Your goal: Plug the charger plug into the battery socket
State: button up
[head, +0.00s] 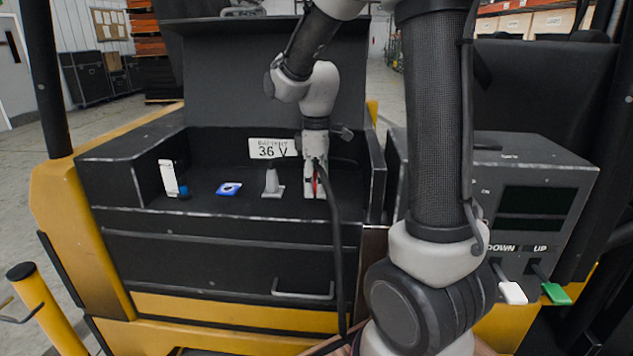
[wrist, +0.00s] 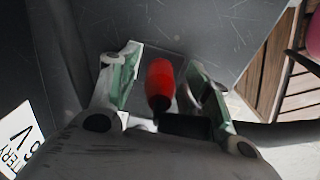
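The battery compartment (head: 220,206) is a dark open bay with a white "BATTERY 36 V" label (head: 273,148) on its back wall. My gripper (head: 315,187) points down into its right part. A red part, likely the charger plug (head: 315,180), is between the fingers. In the wrist view, the red plug (wrist: 160,82) sits between the green-padded fingers of my gripper (wrist: 162,85), with a visible gap on each side. A black block adjoins it near the palm, and a black cable (head: 337,250) hangs from there over the bay's front. The battery socket is not clearly distinguishable.
A grey cone-like piece (head: 272,182) stands just left of my gripper. A blue-and-white item (head: 229,188) and a white upright item (head: 168,178) are farther left. A grey control box (head: 535,205) with white and green levers stands right. The bay's side walls bound the space.

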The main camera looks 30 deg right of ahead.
jog(key=shift+r, duration=0.1)
notch_tip(320, 180, up, 12)
jog(key=shift+f, duration=0.1)
dwell(0.4)
jog(key=shift+s, duration=0.1)
dwell(0.4)
